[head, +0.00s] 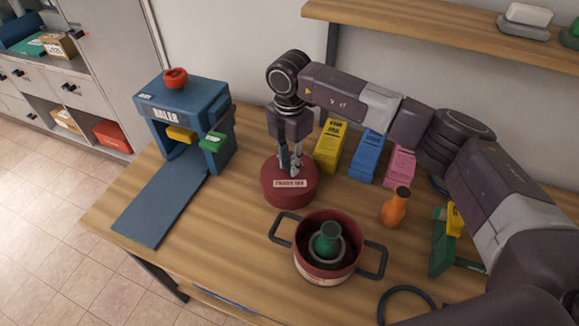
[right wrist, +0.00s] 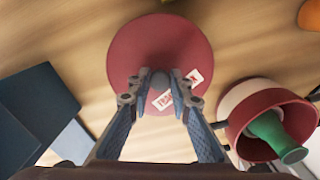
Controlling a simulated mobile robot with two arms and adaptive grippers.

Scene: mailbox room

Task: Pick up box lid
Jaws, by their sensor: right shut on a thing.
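A round, dark red box (head: 291,197) with a small white label stands on the wooden table. Its round red lid (right wrist: 135,45) fills the middle of the right wrist view. My right gripper (head: 291,168) points straight down over the lid. Its fingertips (right wrist: 161,84) are shut on a small dark knob at the centre of the lid. In the head view the fingers partly hide the knob. I cannot tell a gap between lid and box. My left gripper is not in view.
A red pot (head: 324,269) with handles and a green bottle (head: 327,240) inside stands close in front. A blue machine (head: 185,112) is at left. Yellow, blue (head: 367,155) and pink packets stand behind. An orange bottle (head: 395,207) is at right.

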